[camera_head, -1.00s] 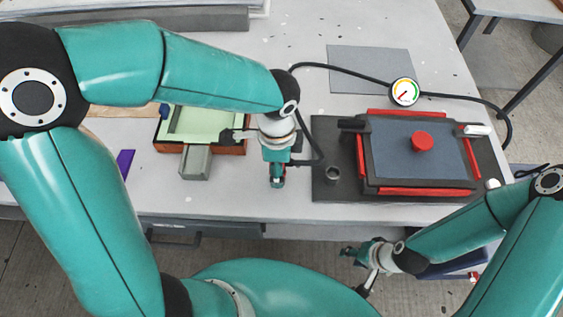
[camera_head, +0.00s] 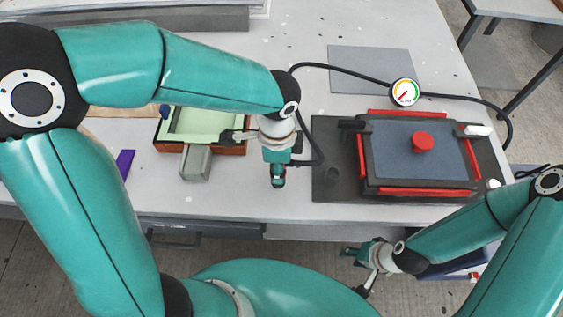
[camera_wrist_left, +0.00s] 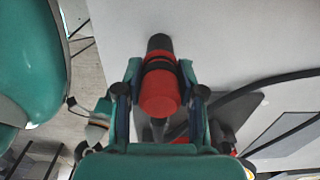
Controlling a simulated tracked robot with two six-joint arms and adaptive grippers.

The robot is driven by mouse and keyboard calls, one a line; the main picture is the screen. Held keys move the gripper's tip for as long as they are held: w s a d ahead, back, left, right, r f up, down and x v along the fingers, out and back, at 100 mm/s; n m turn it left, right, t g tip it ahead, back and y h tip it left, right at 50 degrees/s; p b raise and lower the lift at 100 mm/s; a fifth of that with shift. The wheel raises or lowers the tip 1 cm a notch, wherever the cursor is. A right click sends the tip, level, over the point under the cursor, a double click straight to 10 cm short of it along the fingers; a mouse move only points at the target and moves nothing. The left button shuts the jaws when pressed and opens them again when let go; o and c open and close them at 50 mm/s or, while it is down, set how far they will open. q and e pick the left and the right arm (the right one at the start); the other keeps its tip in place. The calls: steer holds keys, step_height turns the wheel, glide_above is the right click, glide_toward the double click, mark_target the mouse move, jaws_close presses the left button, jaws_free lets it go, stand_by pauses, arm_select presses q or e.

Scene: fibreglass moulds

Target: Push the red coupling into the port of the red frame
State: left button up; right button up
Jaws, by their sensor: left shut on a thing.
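The red coupling (camera_wrist_left: 160,95) sits between the fingers of my left gripper (camera_wrist_left: 160,92), which is shut on it. It has a black band and a dark far end. In the head view my left gripper (camera_head: 278,178) hangs over the table's front part, left of the red frame (camera_head: 415,190), and little of the coupling shows. The frame surrounds a blue-grey panel with a red knob (camera_head: 422,142). I cannot tell for certain which fitting is the port. The coupling is apart from the frame. My right gripper (camera_head: 357,268) is open and empty before the table's front edge.
A black hose runs by a gauge (camera_head: 404,92). A green-lined mould (camera_head: 200,120) and grey block (camera_head: 195,162) stand left of my left gripper.

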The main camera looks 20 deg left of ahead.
arm_select(q)
jaws_close()
steer(key=shift+r, duration=0.15)
steer(key=shift+r+p, duration=2.55)
steer(key=shift+r, duration=0.3)
steer(key=shift+f, duration=0.1)
